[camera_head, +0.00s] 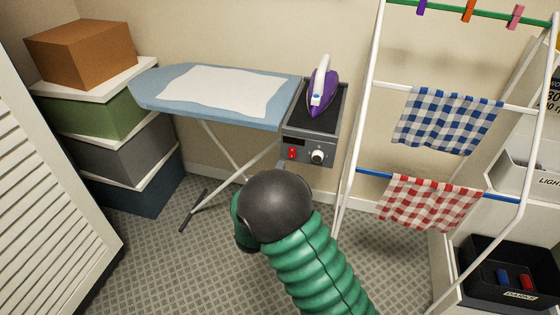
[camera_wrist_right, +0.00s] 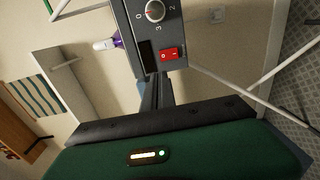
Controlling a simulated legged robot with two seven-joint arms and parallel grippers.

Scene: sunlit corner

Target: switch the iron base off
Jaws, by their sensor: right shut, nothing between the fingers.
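The iron base (camera_head: 309,147) is a dark grey box at the right end of the ironing board. Its front has a red rocker switch (camera_head: 292,153) and a white-rimmed dial (camera_head: 317,157). A purple and white iron (camera_head: 321,88) stands on top. In the right wrist view the red switch (camera_wrist_right: 172,54) shows beside a dark display window (camera_wrist_right: 147,55), with the numbered dial (camera_wrist_right: 155,11) above. I cannot tell which side of the switch is pressed. My right gripper (camera_wrist_right: 157,78) is shut and empty, its tips close to the switch; contact is unclear. My left gripper is out of view.
The blue ironing board (camera_head: 215,95) extends left from the base. A white drying rack (camera_head: 366,110) with checked cloths stands close on the right. Stacked boxes (camera_head: 105,145) are at the left, and a black bin (camera_head: 510,278) is at lower right.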

